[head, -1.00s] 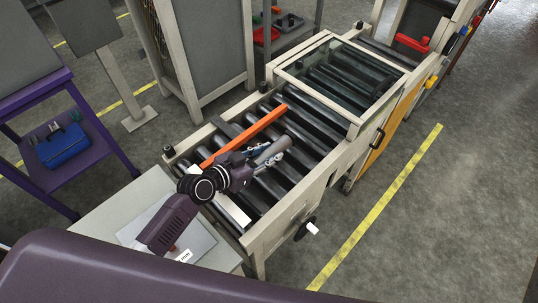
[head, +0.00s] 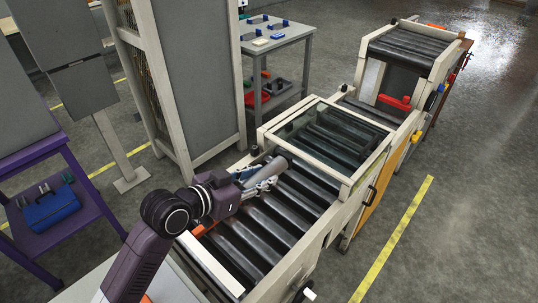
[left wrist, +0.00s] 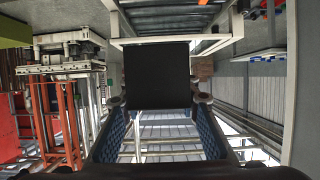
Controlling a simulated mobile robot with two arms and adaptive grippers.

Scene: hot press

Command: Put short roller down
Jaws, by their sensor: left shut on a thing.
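My left gripper (head: 262,180) reaches over the roller conveyor (head: 306,236) from the left. It is shut on a short grey roller (head: 268,168) with a dark end that points toward the glass-covered section. The held roller is above the conveyor's dark rollers; whether it touches them I cannot tell. In the left wrist view a dark shape, seemingly the roller (left wrist: 157,75), fills the space between the two fingers (left wrist: 158,112). An orange bar (head: 205,229) on the conveyor is mostly hidden by my arm. My right gripper is out of view.
A framed glass cover (head: 325,135) stands over the conveyor just beyond the gripper. A grey cabinet (head: 190,70) rises behind the conveyor. A grey table (head: 275,42) holds small blue parts. Open floor (head: 450,200) lies to the right.

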